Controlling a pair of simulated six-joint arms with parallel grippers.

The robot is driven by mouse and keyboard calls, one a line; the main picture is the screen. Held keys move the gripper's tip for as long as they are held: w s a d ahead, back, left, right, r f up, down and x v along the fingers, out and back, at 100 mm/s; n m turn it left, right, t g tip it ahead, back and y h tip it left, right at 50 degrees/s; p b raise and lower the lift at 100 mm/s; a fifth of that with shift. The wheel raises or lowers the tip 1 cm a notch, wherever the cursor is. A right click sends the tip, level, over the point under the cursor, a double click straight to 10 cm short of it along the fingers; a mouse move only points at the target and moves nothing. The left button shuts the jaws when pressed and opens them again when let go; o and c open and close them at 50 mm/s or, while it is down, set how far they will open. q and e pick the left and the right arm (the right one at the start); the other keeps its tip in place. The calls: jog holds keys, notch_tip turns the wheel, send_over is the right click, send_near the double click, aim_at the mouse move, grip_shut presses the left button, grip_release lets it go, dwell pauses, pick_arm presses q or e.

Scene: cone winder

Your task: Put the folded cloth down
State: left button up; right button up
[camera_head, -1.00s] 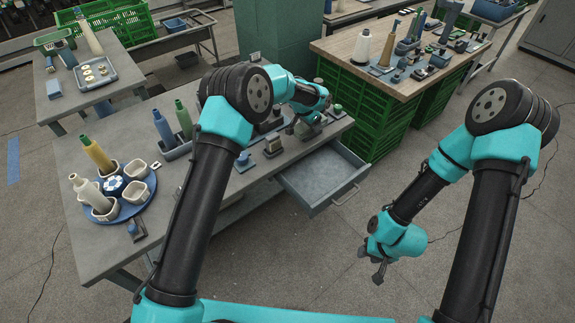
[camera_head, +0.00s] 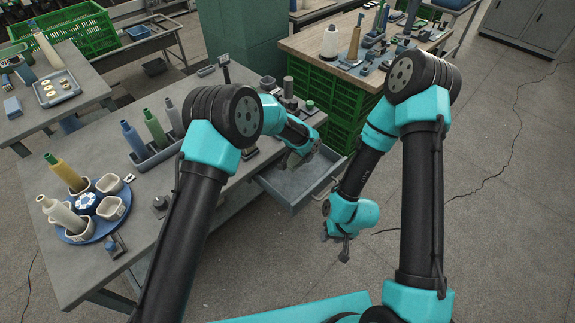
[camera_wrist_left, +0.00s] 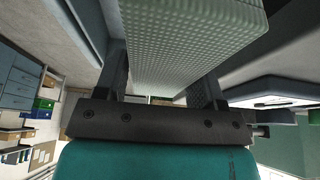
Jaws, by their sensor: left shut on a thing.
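The folded cloth (camera_wrist_left: 185,45) is a pale grey-green, textured, thick pad. It fills the space between the fingers of my left gripper (camera_wrist_left: 165,85) in the left wrist view, and the gripper is shut on it. In the head view my left gripper (camera_head: 299,158) is over the back part of the open drawer (camera_head: 290,194), by the table's front edge. The cloth is small there and hard to separate from the fingers. My right gripper (camera_head: 337,248) hangs over the floor in front of the drawer; its fingers are too small to read.
The grey table (camera_head: 75,268) carries a blue round tray (camera_head: 108,227) with cups and bottles, and a rack (camera_head: 158,155) of bottles. Green crates (camera_head: 327,100) stand behind the drawer. Much of the drawer's floor looks bare.

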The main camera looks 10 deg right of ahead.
aim_at(295, 158)
pick_arm(q)
jog(key=shift+f, duration=3.05)
jog(key=shift+f, duration=1.9)
jog(key=shift+f, duration=0.15)
jog(key=o, duration=0.9)
jog(key=v, duration=1.2)
jog(key=shift+w, duration=0.1)
